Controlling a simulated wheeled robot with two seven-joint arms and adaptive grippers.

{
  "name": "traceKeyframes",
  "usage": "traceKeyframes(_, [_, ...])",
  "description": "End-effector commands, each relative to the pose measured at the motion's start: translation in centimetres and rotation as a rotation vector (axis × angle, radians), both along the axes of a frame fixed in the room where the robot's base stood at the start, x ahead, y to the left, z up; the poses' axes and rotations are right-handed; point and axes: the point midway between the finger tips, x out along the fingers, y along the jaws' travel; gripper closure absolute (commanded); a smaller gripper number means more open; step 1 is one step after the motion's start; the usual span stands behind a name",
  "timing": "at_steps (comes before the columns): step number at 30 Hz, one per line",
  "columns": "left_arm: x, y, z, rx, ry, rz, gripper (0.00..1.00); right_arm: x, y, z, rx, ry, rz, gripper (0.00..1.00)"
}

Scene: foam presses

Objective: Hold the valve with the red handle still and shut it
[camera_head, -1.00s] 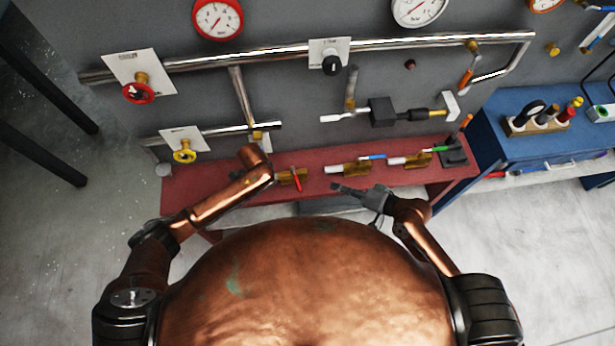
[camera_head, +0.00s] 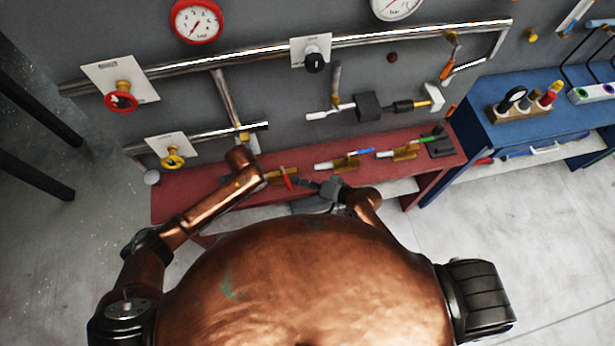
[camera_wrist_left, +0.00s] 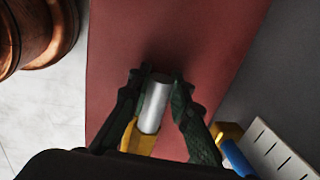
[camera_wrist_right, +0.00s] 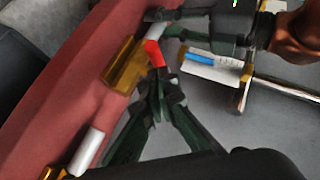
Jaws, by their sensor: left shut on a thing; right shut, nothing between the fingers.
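The valve with the red handle lies on the red bench, its brass body (camera_head: 276,177) under the red handle (camera_head: 287,179), which sticks out crosswise toward me. In the left wrist view, my left gripper (camera_wrist_left: 157,78) is shut on the valve's pale cylindrical end (camera_wrist_left: 155,105); in the head view my copper arm mostly hides this gripper. My right gripper (camera_head: 303,184) is shut and empty, right of the red handle. In the right wrist view, its fingertips (camera_wrist_right: 158,84) are right at the end of the red handle (camera_wrist_right: 153,54); I cannot tell whether they touch.
On the red bench (camera_head: 420,170), a blue-handled valve (camera_head: 345,162) and a green-handled valve (camera_head: 407,152) lie to the right. Behind are wall pipes with a red wheel (camera_head: 120,98) and a yellow wheel (camera_head: 173,159). A blue bench (camera_head: 480,125) stands at the right.

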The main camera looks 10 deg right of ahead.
Motion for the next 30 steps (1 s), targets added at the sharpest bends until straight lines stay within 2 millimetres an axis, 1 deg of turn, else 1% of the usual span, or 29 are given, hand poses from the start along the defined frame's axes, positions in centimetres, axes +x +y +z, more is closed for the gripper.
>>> traceKeyframes(4, [0.0,0.0,0.1,-0.001,-0.001,0.000,1.00,-0.1,0.4,-0.2,0.001,-0.001,0.000,1.00])
traceKeyframes(13, [0.0,0.0,0.1,-0.001,-0.001,0.000,1.00,-0.1,0.5,-0.3,0.000,0.000,0.000,1.00])
traceKeyframes(20, [0.0,-0.1,0.1,-0.002,-0.001,0.000,1.00,-1.0,2.6,-0.8,0.000,0.001,0.002,1.00])
traceKeyframes(30, [-0.1,-0.4,0.1,-0.008,0.000,-0.003,1.00,-1.1,2.9,-0.9,0.001,0.004,0.004,1.00])
